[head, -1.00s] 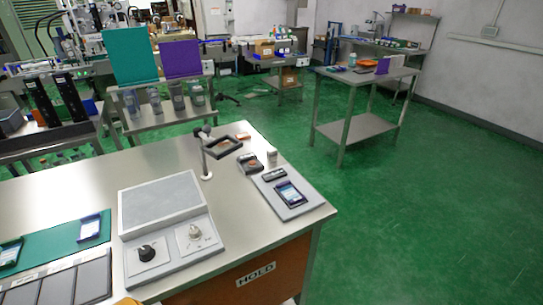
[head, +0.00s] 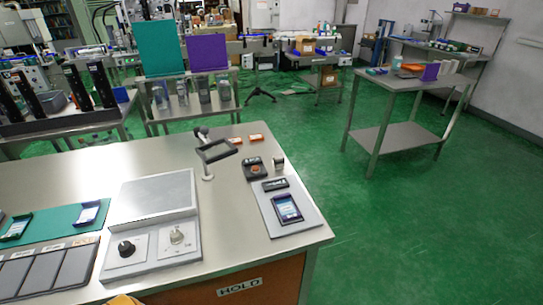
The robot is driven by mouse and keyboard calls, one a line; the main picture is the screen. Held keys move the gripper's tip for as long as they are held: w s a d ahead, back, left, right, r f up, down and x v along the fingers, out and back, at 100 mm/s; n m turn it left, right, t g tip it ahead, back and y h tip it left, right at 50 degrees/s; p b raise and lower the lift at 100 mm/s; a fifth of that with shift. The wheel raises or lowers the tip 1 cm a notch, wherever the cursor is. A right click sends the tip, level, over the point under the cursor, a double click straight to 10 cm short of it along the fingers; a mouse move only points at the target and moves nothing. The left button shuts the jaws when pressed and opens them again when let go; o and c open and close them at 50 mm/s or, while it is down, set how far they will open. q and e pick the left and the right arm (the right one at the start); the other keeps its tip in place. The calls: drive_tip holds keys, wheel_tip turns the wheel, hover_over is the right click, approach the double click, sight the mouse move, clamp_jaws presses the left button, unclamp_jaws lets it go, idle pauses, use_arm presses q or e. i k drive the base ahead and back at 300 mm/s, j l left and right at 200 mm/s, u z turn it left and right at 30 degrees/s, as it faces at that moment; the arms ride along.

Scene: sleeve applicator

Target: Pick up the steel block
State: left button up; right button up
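A small upright grey metallic piece (head: 278,163) stands near the right edge of the steel-topped table (head: 60,178). It looks like the steel block, but it is too small to be sure. It is just behind a grey plate with a blue-screened device (head: 286,208) and to the right of a dark device with an orange top (head: 255,168). Neither of my grippers shows in the head view.
A grey console with two knobs (head: 152,225) fills the table's middle front. A stand with a dark frame (head: 215,150) rises behind it. Orange pieces (head: 256,138) lie at the back. Green floor is open to the right.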

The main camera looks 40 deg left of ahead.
sight(278, 160)
drive_tip(key=i+l+u, duration=0.55)
drive_tip(key=l+u, duration=0.25)
drive_tip(key=i+l+u, duration=0.3)
drive_tip(key=l, duration=0.25)
drive_tip(key=l+u, duration=0.55)
drive_tip(key=l, duration=0.25)
drive_tip(key=i+l+u, duration=0.5)
drive_tip(key=u, duration=0.15)
drive_tip(key=i+l+u, duration=0.15)
drive_tip(key=l+u, duration=0.15)
drive_tip(key=i+l+u, duration=0.15)
drive_tip(key=l+u, duration=0.15)
drive_tip(key=i+l+u, duration=0.1)
drive_tip(key=l+u, duration=0.25)
drive_tip(key=l, duration=0.15)
